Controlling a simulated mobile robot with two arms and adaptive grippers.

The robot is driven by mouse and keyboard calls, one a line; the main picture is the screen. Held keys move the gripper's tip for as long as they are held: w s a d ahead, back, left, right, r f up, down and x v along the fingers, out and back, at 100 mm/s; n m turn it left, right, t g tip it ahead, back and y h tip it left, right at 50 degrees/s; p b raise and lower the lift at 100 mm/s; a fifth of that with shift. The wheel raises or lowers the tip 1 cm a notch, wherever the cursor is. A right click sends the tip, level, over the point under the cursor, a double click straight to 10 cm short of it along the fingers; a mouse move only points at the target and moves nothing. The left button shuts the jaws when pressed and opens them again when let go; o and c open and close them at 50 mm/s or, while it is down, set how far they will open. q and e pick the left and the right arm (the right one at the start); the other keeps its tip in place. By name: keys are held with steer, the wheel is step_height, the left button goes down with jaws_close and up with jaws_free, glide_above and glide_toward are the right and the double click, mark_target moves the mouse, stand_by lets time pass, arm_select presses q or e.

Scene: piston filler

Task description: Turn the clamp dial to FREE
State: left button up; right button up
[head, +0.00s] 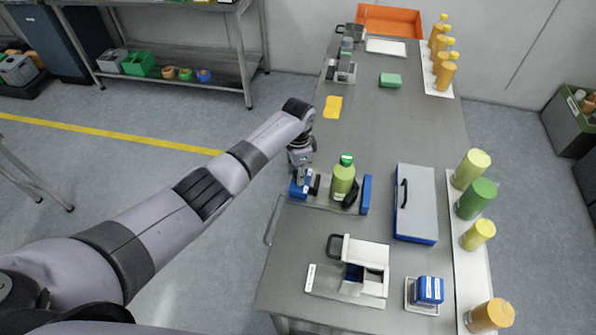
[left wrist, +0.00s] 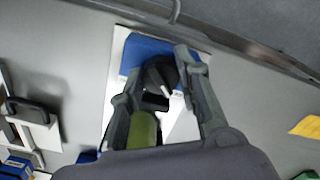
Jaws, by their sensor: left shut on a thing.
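The clamp station is a white plate (head: 325,207) with a blue block (head: 299,189) at its left end and a blue block (head: 366,194) at its right. A green bottle (head: 343,182) with a green cap stands between them. The black clamp dial (left wrist: 162,72) is on the left block, between the fingers of my left gripper (left wrist: 158,80). The gripper is shut on the dial. In the head view my left gripper (head: 302,172) comes down over the left block and hides part of it. The dial's markings are not readable. My right gripper is not in view.
A grey case (head: 415,200) with a black handle lies right of the station. A white box (head: 365,252) with a dark handle and a small blue box (head: 428,290) are at the near end. Several bottles line the right edge. The bench between station and yellow cloth (head: 332,107) is clear.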

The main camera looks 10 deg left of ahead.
arm_select(q)
steer(key=shift+w+r, duration=0.1)
steer(key=o, duration=1.1)
steer(key=shift+o, duration=0.2)
step_height(320, 180, up, 12)
